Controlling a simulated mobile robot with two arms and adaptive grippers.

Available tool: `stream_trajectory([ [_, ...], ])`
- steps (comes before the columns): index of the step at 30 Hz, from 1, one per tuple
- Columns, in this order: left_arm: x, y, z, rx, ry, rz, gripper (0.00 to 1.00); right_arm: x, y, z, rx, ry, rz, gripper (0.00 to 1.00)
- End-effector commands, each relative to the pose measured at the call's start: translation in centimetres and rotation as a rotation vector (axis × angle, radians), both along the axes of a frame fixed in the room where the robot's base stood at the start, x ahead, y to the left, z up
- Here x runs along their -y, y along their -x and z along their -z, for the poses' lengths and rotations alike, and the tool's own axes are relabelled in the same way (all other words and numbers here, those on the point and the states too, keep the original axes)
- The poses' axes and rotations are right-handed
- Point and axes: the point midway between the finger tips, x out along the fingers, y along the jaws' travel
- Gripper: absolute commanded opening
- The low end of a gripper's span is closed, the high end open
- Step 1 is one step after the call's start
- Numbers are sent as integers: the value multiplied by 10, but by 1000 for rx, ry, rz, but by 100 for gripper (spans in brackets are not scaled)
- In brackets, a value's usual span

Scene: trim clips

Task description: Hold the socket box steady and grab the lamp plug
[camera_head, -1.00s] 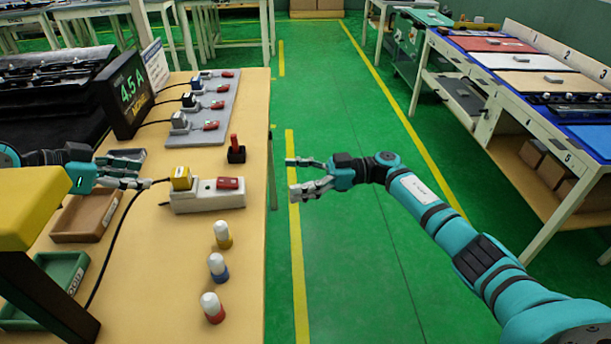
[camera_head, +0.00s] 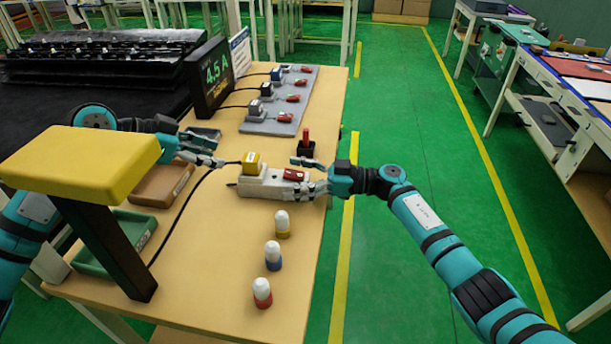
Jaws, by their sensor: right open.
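The white socket box (camera_head: 262,187) lies on the wooden bench near its right edge, with a red switch (camera_head: 294,174) on its right half. The yellow lamp plug (camera_head: 252,162) sits on its left end. A black cable (camera_head: 190,206) runs from there toward the desk lamp with a yellow shade (camera_head: 85,160). My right gripper (camera_head: 303,175) is open at the box's right end, one finger behind and one in front; contact is unclear. My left gripper (camera_head: 216,160) is left of the plug, apart from it; its finger gap is hard to make out.
A grey strip (camera_head: 262,125) with several plugs and red switches lies behind, beside a display (camera_head: 212,76). A red-handled black block (camera_head: 306,147) stands behind my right gripper. Brown (camera_head: 158,184) and green (camera_head: 112,246) trays lie left. Several white-capped pegs (camera_head: 273,256) stand in front.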

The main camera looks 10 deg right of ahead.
Motion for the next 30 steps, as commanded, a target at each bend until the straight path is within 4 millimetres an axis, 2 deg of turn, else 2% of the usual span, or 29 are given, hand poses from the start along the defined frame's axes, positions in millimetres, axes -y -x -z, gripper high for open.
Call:
stream_trajectory([
  [6, 0, 0, 0, 0, 0, 0, 38, 0, 0, 0, 0, 0, 1, 85],
  [23, 0, 0, 0, 0, 0, 0, 38, 0, 0, 0, 0, 0, 1, 12],
  [30, 0, 0, 0, 0, 0, 0, 38, 0, 0, 0, 0, 0, 1, 12],
])
